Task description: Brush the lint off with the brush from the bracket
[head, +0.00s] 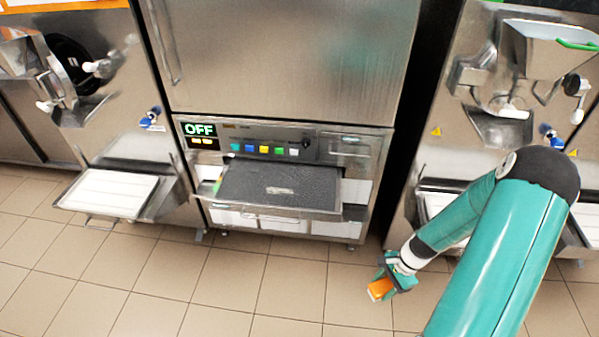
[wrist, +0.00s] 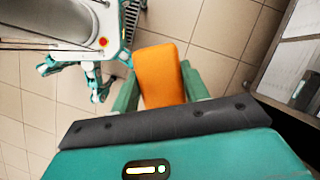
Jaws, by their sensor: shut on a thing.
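My gripper (head: 388,283) is shut on an orange block-like thing (head: 380,289), probably the brush, held low over the floor to the right of the middle machine. In the wrist view the orange thing (wrist: 160,75) sits between the teal fingers (wrist: 158,92); no bristles can be made out. A dark grey mesh panel (head: 250,180) lies in the pulled-out tray of the middle machine, with a small pale patch (head: 280,190) on it that may be lint. The gripper is apart from the panel. I cannot make out the bracket.
The middle machine (head: 290,60) has an OFF display (head: 200,130) and a row of coloured buttons. Freezers stand at left (head: 110,110) and right (head: 460,140); a white tray (head: 110,193) juts out at left. The tiled floor (head: 230,285) in front is clear.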

